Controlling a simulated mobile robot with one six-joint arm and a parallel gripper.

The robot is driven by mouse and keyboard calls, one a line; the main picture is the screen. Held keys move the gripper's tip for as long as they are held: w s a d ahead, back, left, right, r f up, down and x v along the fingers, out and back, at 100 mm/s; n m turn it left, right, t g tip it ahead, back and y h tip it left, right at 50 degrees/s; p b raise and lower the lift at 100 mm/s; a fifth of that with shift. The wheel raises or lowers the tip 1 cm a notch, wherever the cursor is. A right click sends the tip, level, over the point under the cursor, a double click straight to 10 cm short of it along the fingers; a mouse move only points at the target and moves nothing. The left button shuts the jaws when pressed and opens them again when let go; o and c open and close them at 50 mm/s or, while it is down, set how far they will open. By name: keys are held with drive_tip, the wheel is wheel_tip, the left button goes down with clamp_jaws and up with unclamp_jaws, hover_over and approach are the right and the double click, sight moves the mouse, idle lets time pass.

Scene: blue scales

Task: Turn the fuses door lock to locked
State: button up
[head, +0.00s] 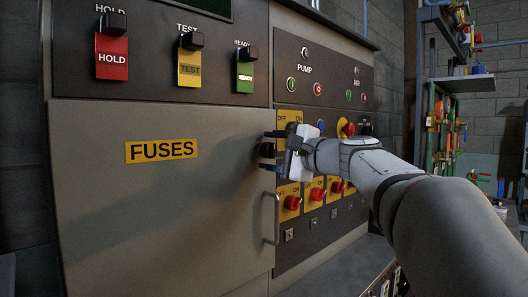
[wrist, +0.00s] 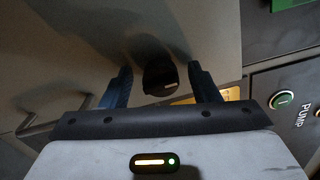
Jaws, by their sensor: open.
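The fuses door (head: 160,215) is a large grey panel with a yellow FUSES label (head: 162,151), and it looks closed. Its lock is a black round knob (head: 266,150) near the door's right edge. In the wrist view the lock knob (wrist: 158,78) shows a short pale mark on its lower right. My gripper (head: 268,150) is open at the knob, one finger above and one below it. In the wrist view the fingers of my gripper (wrist: 162,86) stand on either side of the knob, with gaps visible. I cannot tell how deep they reach around it.
A metal door handle (head: 277,218) is just below my gripper. To the right are yellow OFF/ON plates with red knobs (head: 292,202) and the PUMP and AIR buttons (head: 318,88). HOLD (head: 112,58), TEST and READY switches sit above the door. A shelf rack (head: 440,125) stands far right.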

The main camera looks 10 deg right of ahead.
drive_tip(key=v, duration=0.7)
drive_tip(key=shift+s+d, duration=0.25)
drive_tip(key=shift+s, duration=0.1)
drive_tip(key=s+a+f+n+g+h+p, duration=0.25)
drive_tip(key=a+f+g+p, duration=0.35)
drive_tip(key=p, duration=0.3)
drive_tip(key=s+d+f+n+g+h+p, duration=0.1)
drive_tip(key=s+f+n+g+h+p, duration=0.2)
drive_tip(key=s, duration=0.6)
drive_tip(key=s+d+f+n+g+h+p, duration=0.1)
drive_tip(key=s+f+n+g+h+p, duration=0.2)
drive_tip(key=s+f+n+p, duration=0.5)
wheel_tip(320, 180, down, 3)
drive_tip(key=shift+s+r+h+p, duration=0.1)
drive_tip(key=shift+s+h+p, duration=0.65)
drive_tip(key=shift+p, duration=0.5)
drive_tip(key=shift+n, duration=0.25)
